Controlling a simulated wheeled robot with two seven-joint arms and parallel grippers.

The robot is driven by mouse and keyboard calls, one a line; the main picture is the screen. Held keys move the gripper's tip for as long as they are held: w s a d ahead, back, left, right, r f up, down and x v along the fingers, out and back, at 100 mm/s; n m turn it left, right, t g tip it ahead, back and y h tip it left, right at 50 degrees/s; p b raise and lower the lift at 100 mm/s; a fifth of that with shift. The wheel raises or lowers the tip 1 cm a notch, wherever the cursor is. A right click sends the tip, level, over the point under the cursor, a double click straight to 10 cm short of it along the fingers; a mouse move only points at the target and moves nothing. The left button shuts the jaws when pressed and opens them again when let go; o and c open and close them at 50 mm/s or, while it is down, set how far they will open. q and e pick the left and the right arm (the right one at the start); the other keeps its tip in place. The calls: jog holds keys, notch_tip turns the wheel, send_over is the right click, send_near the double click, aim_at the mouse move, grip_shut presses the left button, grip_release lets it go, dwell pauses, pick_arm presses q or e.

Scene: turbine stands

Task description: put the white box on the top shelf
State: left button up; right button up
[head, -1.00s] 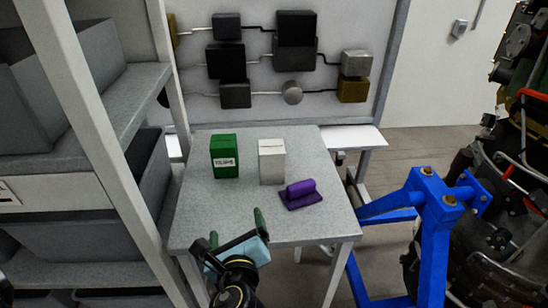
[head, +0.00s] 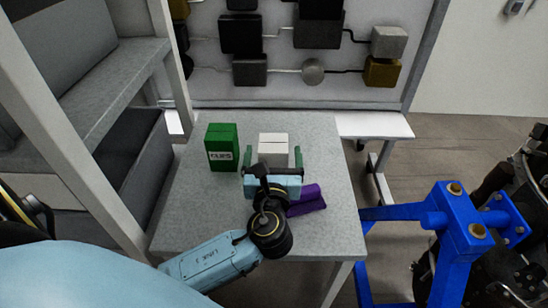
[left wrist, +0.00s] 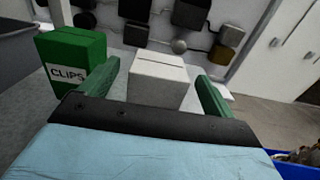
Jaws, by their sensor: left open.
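The white box (head: 273,147) stands upright on the grey table (head: 190,215), and it also shows in the left wrist view (left wrist: 158,80). My left gripper (head: 272,158) is open, with its green fingers to either side of the box's near part in the head view. In the left wrist view the box lies ahead between the two fingertips (left wrist: 158,75); I cannot tell whether they touch it. The lower part of the box is hidden behind the gripper in the head view. The shelf unit (head: 112,92) stands at the left; its top shelf cannot be made out surely. My right gripper is not in view.
A green CLIPS box (head: 222,147) stands left of the white box, close to the left finger. A purple object (head: 308,198) lies right of the gripper, partly hidden. A shelf post (head: 70,130) borders the table's left. A blue stand (head: 450,225) is at the right.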

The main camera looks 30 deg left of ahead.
aim_at(274, 135)
pick_arm(q)
jog(key=shift+w+a+r, duration=0.1)
jog(key=shift+w+a, duration=0.25)
jog(key=shift+w, duration=0.1)
jog(key=x, duration=0.4)
jog(key=shift+w+a, duration=0.15)
jog(key=shift+w, duration=0.1)
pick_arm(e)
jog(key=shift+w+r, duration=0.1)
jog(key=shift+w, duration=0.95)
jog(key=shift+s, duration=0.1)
pick_arm(q)
jog(key=shift+c, duration=1.3)
jog(key=c, duration=0.9)
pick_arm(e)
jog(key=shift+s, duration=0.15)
